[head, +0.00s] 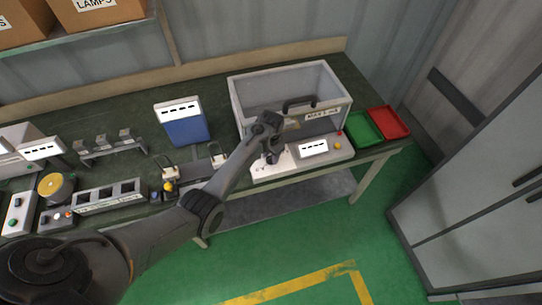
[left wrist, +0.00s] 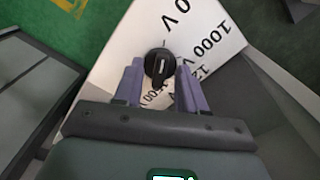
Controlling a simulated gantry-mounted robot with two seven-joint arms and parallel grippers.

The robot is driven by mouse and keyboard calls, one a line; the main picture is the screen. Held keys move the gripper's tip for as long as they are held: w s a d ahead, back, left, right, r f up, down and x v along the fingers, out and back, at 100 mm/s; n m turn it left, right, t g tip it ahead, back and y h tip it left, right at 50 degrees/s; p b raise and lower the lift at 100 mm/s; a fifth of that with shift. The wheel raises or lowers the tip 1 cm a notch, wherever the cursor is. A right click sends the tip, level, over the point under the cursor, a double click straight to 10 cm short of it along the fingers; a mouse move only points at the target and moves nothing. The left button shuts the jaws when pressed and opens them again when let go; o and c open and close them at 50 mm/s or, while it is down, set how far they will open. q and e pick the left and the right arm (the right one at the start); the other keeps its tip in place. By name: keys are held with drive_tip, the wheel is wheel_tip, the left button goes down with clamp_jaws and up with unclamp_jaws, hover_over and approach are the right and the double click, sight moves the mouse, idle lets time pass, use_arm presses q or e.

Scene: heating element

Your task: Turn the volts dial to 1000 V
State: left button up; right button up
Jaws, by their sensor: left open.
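In the head view the white panel (head: 262,172) is at the front of the grey box, and the dial is hidden behind my arm. My left gripper (left wrist: 160,78) is open, with its two purple fingers on either side of the dial. I cannot tell whether they touch it. My right gripper is not in view.
A grey box with a clear-walled cover and black handle (head: 300,103) stands behind the panel. A display (head: 314,148) and a yellow button (head: 337,146) are to its right. Green (head: 362,128) and red (head: 389,121) trays lie farther right.

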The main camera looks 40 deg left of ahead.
use_arm(q)
drive_tip(key=shift+c, duration=0.4)
clamp_jaws()
